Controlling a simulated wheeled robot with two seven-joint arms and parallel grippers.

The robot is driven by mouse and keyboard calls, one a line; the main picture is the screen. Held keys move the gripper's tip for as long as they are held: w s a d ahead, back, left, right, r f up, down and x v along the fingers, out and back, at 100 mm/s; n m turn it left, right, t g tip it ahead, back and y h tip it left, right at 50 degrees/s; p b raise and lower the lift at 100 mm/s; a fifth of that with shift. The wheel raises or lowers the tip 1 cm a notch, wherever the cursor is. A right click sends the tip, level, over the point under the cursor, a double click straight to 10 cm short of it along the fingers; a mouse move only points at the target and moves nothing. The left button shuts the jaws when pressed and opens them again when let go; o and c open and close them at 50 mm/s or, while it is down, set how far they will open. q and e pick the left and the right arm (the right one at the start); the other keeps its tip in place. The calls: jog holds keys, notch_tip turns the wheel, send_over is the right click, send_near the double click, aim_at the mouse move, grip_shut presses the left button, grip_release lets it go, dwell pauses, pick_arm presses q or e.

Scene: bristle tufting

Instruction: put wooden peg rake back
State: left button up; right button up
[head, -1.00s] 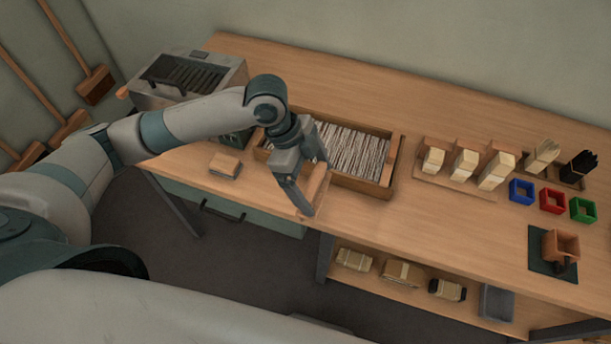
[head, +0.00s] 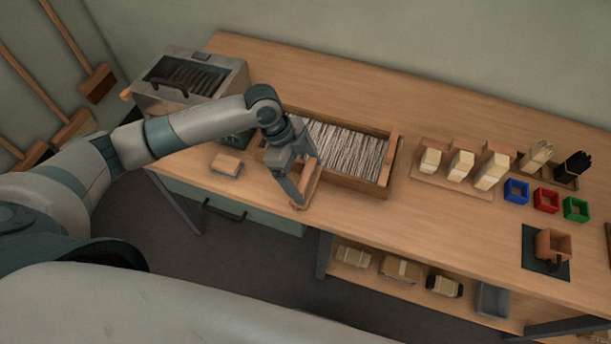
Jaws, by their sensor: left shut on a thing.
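My left gripper (head: 298,193) is over the front edge of the bench, at the front left corner of a wooden tray (head: 352,184). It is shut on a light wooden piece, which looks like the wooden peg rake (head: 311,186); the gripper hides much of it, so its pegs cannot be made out. Whether the piece touches the bench or tray is not clear. The tray is filled with pale, thin bristle-like strips. My right gripper is not in view.
A metal machine (head: 186,84) stands at the back left. A small wooden block (head: 227,164) lies left of the gripper. Wooden holders, blue (head: 516,191), red (head: 545,200) and green (head: 575,209) boxes stand at right.

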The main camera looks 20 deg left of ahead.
pick_arm(q)
jog(key=shift+f+p, duration=0.3)
jog(key=shift+f, duration=0.65)
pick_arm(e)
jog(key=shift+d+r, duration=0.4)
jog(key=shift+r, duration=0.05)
pick_arm(q)
jog(key=shift+f, duration=0.15)
jog(key=o, duration=0.9)
